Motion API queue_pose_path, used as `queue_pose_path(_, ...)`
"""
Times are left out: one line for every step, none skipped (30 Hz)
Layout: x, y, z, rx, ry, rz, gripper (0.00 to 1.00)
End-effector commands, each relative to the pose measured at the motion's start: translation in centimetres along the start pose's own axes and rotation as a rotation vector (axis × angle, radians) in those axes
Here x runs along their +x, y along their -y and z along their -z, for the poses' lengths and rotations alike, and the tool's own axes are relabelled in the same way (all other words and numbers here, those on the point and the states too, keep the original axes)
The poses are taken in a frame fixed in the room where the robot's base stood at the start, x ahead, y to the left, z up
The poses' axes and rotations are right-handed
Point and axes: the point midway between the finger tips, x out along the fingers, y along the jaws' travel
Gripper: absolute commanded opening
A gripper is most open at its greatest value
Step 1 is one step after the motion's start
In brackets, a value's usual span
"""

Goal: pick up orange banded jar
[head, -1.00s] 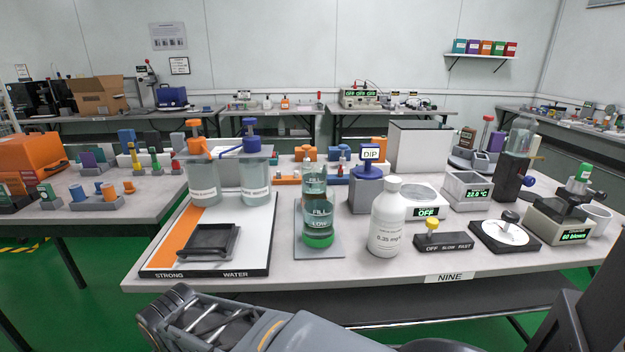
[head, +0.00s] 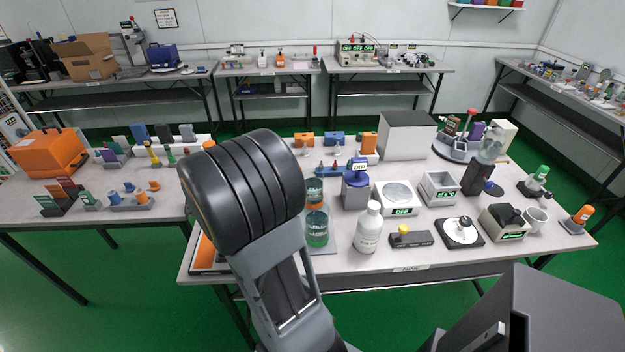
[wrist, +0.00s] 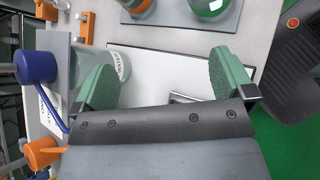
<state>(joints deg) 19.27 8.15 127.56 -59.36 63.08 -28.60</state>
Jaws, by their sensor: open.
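The orange banded jar (head: 316,206) appears to be the rear of two clear vessels on a grey pad; its orange band shows just above the green-bottomed front vessel (head: 317,229), which partly hides it. In the wrist view, what looks like the orange banded jar (wrist: 138,7) is cut off at the top edge, left of the green vessel (wrist: 211,6). My gripper (wrist: 166,78) is open and empty, its two green fingers wide apart over the white board, with the jar beyond the fingertips. In the head view my arm hides the gripper.
A labelled glass container (wrist: 122,64) stands close to the left finger. A blue fitting (wrist: 37,68) and an orange fitting (wrist: 45,153) lie to its left. A white bottle (head: 369,228) stands right of the vessels, and a blue-topped dip container (head: 356,187) stands behind it.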

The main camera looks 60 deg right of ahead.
Motion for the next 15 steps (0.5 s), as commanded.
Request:
queue_pose_path(0.8, -1.5, -1.4, -0.085, 0.068, -0.011, 1.00)
queue_pose_path(1.3, -2.2, -1.9, -0.133, 0.102, -0.023, 1.00)
queue_pose_path(2.0, -3.0, -2.4, -0.191, 0.144, -0.035, 1.00)
queue_pose_path(2.4, -3.5, -2.7, -0.228, 0.171, -0.044, 1.00)
queue_pose_path(2.9, -4.0, -3.0, -0.263, 0.195, -0.050, 1.00)
queue_pose_path(3.3, -4.5, -3.3, -0.303, 0.221, -0.058, 1.00)
queue_pose_path(3.6, -4.9, -3.4, -0.327, 0.238, -0.064, 1.00)
queue_pose_path(3.9, -5.2, -3.6, -0.348, 0.253, -0.068, 1.00)
queue_pose_path(4.3, -5.5, -3.8, -0.371, 0.269, -0.072, 1.00)
queue_pose_path(4.7, -5.7, -3.9, -0.385, 0.278, -0.074, 1.00)
queue_pose_path(5.1, -5.8, -4.0, -0.396, 0.285, -0.075, 1.00)
queue_pose_path(5.7, -6.0, -4.2, -0.405, 0.292, -0.077, 1.00)
queue_pose_path(6.2, -6.1, -4.3, -0.410, 0.295, -0.077, 1.00)
queue_pose_path(6.8, -6.2, -4.5, -0.413, 0.297, -0.078, 1.00)
queue_pose_path(7.5, -6.3, -4.7, -0.414, 0.298, -0.077, 1.00)
